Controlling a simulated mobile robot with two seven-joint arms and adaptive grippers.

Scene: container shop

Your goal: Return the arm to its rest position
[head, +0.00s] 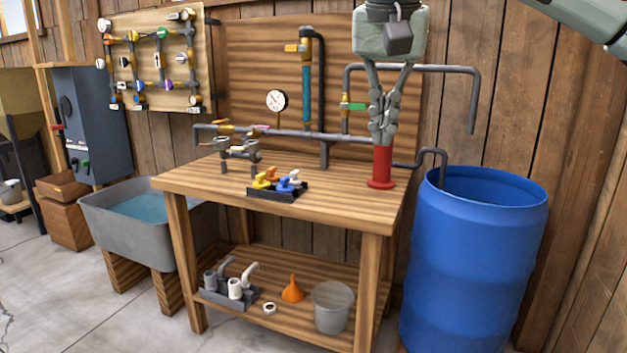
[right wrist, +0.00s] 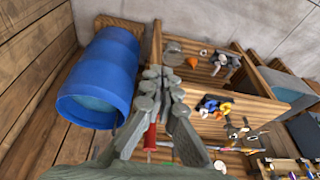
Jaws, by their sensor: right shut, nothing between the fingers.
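My right gripper (head: 383,138) hangs down from the top of the head view, at the right end of the workbench. Its fingers are together and hold nothing. A red cylinder with a wide base (head: 381,169) stands upright on the bench, just below the fingertips in the picture. I cannot tell how far apart they are in depth. In the right wrist view my right gripper (right wrist: 161,80) points toward the bench edge, and the red cylinder (right wrist: 150,140) shows partly behind the fingers. My left gripper is not in view.
The workbench (head: 210,180) carries pipes, a gauge (head: 276,100) and a black tray of coloured valve handles (head: 277,193). A blue barrel (head: 472,260) stands close on the right. A grey basin (head: 130,225) is on the left. The bench's front right top is clear.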

